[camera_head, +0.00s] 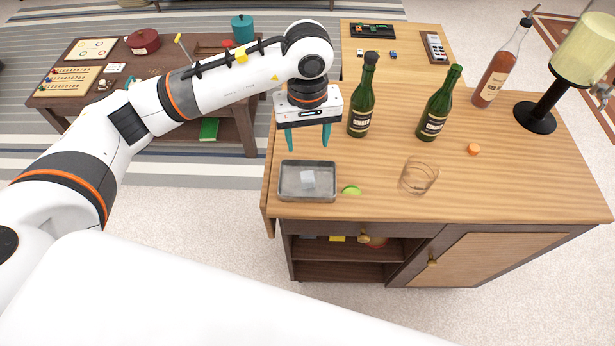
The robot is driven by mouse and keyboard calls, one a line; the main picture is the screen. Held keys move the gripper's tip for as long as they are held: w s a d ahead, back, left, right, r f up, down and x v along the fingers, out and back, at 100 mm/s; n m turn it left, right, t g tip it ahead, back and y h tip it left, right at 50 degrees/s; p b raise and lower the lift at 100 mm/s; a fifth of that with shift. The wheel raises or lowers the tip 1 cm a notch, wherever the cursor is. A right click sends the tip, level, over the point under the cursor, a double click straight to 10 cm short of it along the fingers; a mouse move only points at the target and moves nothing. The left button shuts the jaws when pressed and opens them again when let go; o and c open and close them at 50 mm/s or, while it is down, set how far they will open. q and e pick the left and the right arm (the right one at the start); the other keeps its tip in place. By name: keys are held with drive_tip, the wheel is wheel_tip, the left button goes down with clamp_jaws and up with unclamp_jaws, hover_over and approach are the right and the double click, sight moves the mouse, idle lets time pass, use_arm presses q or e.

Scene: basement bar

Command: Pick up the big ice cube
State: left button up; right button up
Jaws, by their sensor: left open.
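The big ice cube (307,179) is a pale, whitish block lying inside a small grey rectangular tray (290,195) at the left front of the wooden bar top. My left gripper (308,146) points down with its two teal fingers spread apart. It is open and empty, and in the picture it sits just above the tray's far edge. Its exact height over the tray is hard to tell. My right gripper does not show.
Beside the tray lie a lime wedge (352,190) and a clear glass (419,177). An orange cap (474,149) lies right. The right front top is clear.

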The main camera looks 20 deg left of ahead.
use_arm(q)
drive_tip(key=p, duration=0.2)
hover_over(308, 176)
drive_tip(key=f, duration=0.6)
drive_tip(key=shift+w+a, duration=0.15)
drive_tip(key=shift+w, duration=0.15)
drive_tip(key=f, duration=0.1)
drive_tip(key=f+p, duration=0.1)
drive_tip(key=f, duration=0.2)
drive_tip(key=shift+s, duration=0.3)
drive_tip(key=shift+f+p, duration=0.3)
drive_tip(key=shift+f, duration=0.4)
drive_tip(key=c, duration=1)
